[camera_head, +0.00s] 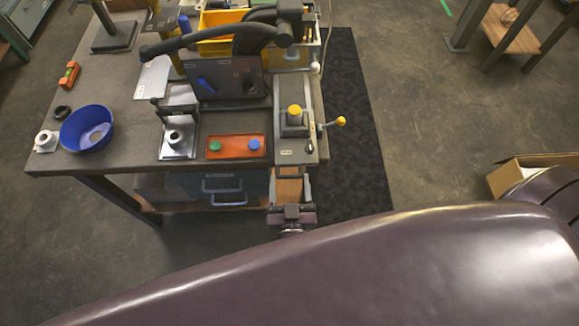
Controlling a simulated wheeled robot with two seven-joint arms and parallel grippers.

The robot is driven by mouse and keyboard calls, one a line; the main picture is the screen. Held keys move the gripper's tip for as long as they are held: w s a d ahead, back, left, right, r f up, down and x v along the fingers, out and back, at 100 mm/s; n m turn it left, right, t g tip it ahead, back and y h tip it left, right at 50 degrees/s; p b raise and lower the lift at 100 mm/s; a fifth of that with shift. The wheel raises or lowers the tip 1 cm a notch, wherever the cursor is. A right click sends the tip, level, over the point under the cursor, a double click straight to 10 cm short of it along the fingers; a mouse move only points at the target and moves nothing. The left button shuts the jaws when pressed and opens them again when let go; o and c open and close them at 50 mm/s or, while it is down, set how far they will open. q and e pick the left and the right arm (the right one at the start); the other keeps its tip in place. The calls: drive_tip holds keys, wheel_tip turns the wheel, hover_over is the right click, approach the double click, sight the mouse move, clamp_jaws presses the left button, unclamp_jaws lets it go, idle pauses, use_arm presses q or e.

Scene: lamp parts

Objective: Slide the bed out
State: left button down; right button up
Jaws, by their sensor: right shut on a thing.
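The bed (295,133) is a long grey slide at the right front of the workbench, with a yellow knob on top and a yellow-tipped lever at its right side. Its front end lies at the bench's front edge. My right gripper (290,182) is at this front end, its fingers pointing toward the bench, shut on the bed. The exact contact is too small to make out. My left gripper is not in view.
The workbench (110,130) holds a blue bowl (88,128), an orange button box (236,147), a grey metal block (178,145) and a yellow bin (222,20). My own purple arm fills the foreground. A cardboard box (508,175) stands at right.

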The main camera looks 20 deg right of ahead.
drive_tip(key=shift+s+a+f, duration=0.1)
drive_tip(key=shift+s+a, duration=0.2)
drive_tip(key=shift+s, duration=0.05)
drive_tip(key=o, duration=1.2)
drive_tip(key=shift+s, duration=0.1)
drive_tip(key=shift+c, duration=0.2)
drive_tip(key=shift+s, duration=0.1)
drive_tip(key=b+v, duration=0.2)
drive_tip(key=v, duration=0.5)
drive_tip(key=shift+s+a, duration=0.2)
drive_tip(key=shift+s, duration=0.15)
